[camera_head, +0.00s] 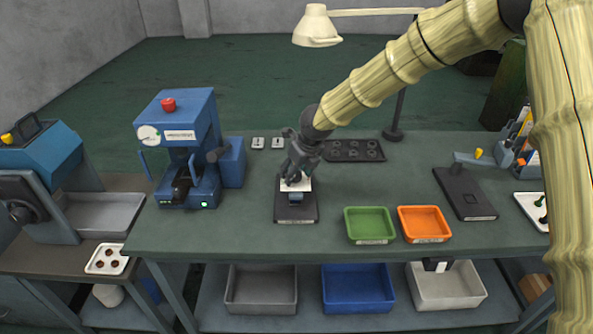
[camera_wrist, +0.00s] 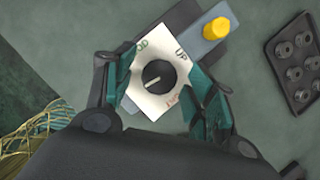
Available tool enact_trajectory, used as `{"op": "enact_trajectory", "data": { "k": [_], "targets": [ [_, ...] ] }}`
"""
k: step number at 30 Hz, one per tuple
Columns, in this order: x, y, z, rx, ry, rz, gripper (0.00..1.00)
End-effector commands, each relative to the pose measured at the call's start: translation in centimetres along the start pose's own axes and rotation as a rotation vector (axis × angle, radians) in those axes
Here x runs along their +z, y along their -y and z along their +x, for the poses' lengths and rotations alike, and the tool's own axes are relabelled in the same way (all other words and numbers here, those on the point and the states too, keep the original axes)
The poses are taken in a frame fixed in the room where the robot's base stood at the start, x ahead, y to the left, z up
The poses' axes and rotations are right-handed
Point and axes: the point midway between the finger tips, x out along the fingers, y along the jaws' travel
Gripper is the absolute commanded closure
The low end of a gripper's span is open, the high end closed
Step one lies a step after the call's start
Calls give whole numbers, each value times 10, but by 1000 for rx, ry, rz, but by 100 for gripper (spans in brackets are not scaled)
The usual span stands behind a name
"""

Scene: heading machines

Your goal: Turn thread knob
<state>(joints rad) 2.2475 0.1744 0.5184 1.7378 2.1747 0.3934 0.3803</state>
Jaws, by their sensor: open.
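The knob (camera_wrist: 158,76) is round and black with a pale pointer line toward the left and slightly down in the wrist view. It sits on a white dial plate (camera_wrist: 140,96) with green, dark and red lettering; the dark word reads "UP". My gripper (camera_wrist: 160,88) is open, its teal-padded fingers on either side of the plate and knob, with no clear contact. In the head view, my gripper (camera_head: 296,178) hangs over the small dark fixture (camera_head: 296,212) carrying the white plate, and hides most of the knob.
A yellow button (camera_wrist: 217,27) on a grey-blue block stands beside the plate. A blue machine (camera_head: 178,130) stands left on the bench. Green (camera_head: 370,238) and orange (camera_head: 424,237) trays lie to the right. A dark tray with round wells (camera_head: 353,150) and a lamp (camera_head: 316,27) are behind.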

Motion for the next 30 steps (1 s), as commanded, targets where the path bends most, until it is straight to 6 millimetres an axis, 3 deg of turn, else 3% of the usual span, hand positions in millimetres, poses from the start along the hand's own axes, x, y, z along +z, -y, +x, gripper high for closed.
{"op": "enact_trajectory", "data": {
  "k": [5, 12, 23, 30],
  "targets": [
    [0, 0, 0, 0, 0, 0, 47],
    [0, 0, 0, 0, 0, 0, 89],
    [-1, 0, 1, -15, 1, 31, 89],
    [-1, 0, 3, -62, 2, 141, 89]
  ]
}}
